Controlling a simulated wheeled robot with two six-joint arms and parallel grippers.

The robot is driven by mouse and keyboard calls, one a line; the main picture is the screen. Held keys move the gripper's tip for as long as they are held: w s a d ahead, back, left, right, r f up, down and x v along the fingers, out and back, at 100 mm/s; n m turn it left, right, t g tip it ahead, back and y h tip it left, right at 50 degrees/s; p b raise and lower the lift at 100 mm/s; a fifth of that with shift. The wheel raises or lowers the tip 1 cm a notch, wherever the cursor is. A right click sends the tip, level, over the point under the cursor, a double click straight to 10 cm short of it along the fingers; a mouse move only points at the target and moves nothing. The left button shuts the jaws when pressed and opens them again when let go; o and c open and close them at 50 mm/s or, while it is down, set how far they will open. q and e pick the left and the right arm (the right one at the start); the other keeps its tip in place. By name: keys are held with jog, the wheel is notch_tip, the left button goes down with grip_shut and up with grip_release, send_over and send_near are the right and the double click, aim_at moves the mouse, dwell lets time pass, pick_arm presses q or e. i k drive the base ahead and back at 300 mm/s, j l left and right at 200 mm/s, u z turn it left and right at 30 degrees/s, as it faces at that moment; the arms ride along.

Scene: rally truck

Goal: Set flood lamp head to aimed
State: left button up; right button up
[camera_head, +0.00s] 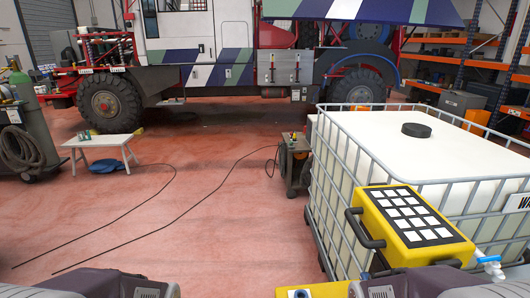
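The flood lamp head (414,222) looks to be the yellow box at the lower right. Its black face carries a grid of white square panels and is turned mostly upward. Dark parts of my two arms show along the bottom edge, the right one just below the lamp. Neither gripper's fingers are in view.
A caged white liquid tank (450,155) with a black cap stands right behind the lamp. A small cart (293,163) is left of the tank, and a white low table (103,146) is farther left. Cables cross the open red floor (190,215). A truck (220,60) stands behind.

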aim_at(409, 231)
jog(key=l+z, duration=0.15)
jog(key=z, duration=0.7)
